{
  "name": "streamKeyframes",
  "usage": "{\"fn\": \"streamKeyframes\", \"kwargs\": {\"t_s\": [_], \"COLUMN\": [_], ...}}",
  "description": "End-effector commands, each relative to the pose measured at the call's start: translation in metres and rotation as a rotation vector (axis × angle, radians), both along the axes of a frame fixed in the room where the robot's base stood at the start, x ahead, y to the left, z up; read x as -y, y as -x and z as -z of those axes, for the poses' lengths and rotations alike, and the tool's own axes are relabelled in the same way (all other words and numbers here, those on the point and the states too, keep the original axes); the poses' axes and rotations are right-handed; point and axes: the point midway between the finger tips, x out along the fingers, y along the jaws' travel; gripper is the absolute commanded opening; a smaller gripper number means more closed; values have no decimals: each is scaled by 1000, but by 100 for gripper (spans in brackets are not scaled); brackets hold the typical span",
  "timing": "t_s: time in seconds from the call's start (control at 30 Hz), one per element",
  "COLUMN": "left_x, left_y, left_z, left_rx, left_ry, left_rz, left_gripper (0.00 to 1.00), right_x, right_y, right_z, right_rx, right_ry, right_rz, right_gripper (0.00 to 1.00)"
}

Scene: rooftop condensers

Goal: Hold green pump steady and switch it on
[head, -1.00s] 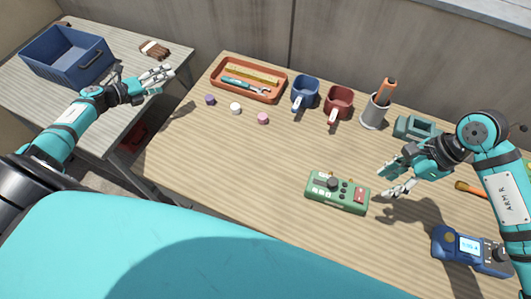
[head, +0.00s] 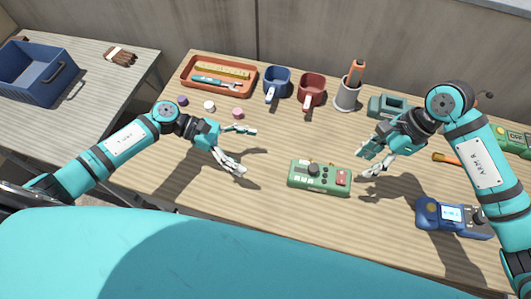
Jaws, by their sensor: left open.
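The green pump (head: 319,178) is a flat green box with a dark round knob, small buttons and a red switch at its right end. It lies on the wooden table in the head view. My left gripper (head: 249,151) is open and empty, above the table to the left of the pump. My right gripper (head: 365,164) is just right of the pump's red end, with its fingers apart and nothing between them. Neither gripper appears to touch the pump.
Behind are an orange tray (head: 185,84) with tools, a blue mug (head: 277,82), a red mug (head: 311,90) and a grey holder (head: 346,97). A blue meter (head: 440,216) lies front right. Small caps (head: 209,106) lie behind my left gripper.

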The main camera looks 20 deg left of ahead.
Motion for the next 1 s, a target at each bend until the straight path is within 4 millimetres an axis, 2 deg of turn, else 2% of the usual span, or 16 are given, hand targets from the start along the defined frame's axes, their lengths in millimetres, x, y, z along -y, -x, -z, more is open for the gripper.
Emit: {"fn": "streamKeyframes", "kwargs": {"t_s": [0.13,0.27,0.8,1.0], "left_x": [3,15,113,142], "left_y": [0,-1,-7,-9], "left_z": [1,6,46,59], "left_rx": [2,0,-3,-2], "left_ry": [1,2,4,2], "left_rz": [2,0,-1,-3], "left_gripper": [94,94,94,94], "right_x": [0,0,0,0], "right_y": [0,0,0,0], "right_z": [0,0,0,0], "right_rx": [0,0,0,0], "right_ry": [0,0,0,0], "right_rz": [0,0,0,0], "right_gripper": [38,38,38,38]}}
